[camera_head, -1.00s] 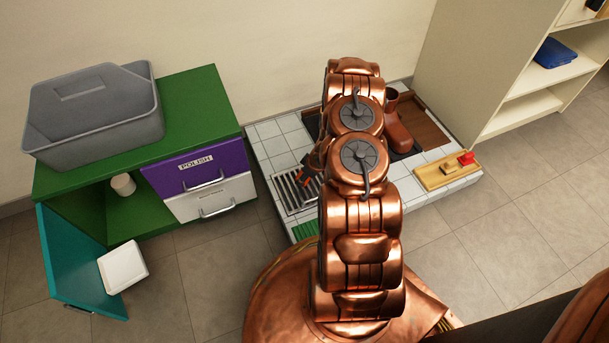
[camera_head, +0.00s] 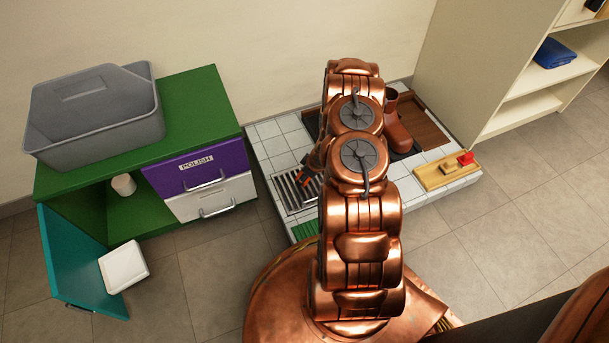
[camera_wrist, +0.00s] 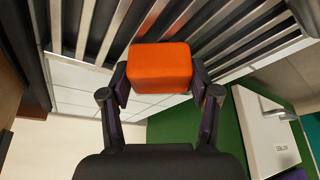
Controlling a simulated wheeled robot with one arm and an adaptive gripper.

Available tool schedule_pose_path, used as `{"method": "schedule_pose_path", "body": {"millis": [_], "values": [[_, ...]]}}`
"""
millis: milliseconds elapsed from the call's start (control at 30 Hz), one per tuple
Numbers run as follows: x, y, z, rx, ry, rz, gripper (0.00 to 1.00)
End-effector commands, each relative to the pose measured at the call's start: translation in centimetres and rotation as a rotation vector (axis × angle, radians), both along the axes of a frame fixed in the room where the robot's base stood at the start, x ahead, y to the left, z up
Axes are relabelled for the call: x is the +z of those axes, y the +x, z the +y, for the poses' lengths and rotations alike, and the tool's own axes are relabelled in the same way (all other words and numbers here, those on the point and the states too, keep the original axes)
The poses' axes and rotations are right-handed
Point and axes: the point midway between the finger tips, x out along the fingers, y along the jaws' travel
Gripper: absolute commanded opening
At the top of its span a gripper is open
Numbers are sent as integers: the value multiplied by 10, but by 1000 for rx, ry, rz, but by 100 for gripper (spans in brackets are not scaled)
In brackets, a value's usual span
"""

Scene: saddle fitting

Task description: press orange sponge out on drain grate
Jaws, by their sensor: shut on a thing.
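The orange sponge (camera_wrist: 160,68) is a block held between the two fingers of my gripper (camera_wrist: 160,85) in the wrist view. My gripper is shut on it. The drain grate (camera_wrist: 75,30), a set of metal bars with dark gaps, lies right behind the sponge in that view. I cannot tell whether the sponge touches the bars. In the head view the grate (camera_head: 285,193) sits in the white tiled platform (camera_head: 270,140). My arm hides part of the grate's surroundings, and the gripper (camera_head: 311,176) shows only partly, over the grate's right side.
A green cabinet (camera_head: 195,97) with a purple drawer (camera_head: 208,166) and a grey bin (camera_head: 95,125) stands left. Its teal door (camera_head: 65,265) hangs open. A brown boot (camera_head: 397,130) and a wooden block with red knob (camera_head: 445,171) are on the platform's right.

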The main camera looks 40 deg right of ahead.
Motion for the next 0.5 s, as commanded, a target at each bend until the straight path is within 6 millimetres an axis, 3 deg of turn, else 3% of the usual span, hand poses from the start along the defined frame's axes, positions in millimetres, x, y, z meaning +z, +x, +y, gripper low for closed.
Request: {"method": "schedule_pose_path", "body": {"millis": [500], "values": [[1, -3, 1, 1, 2, 7, 29]]}}
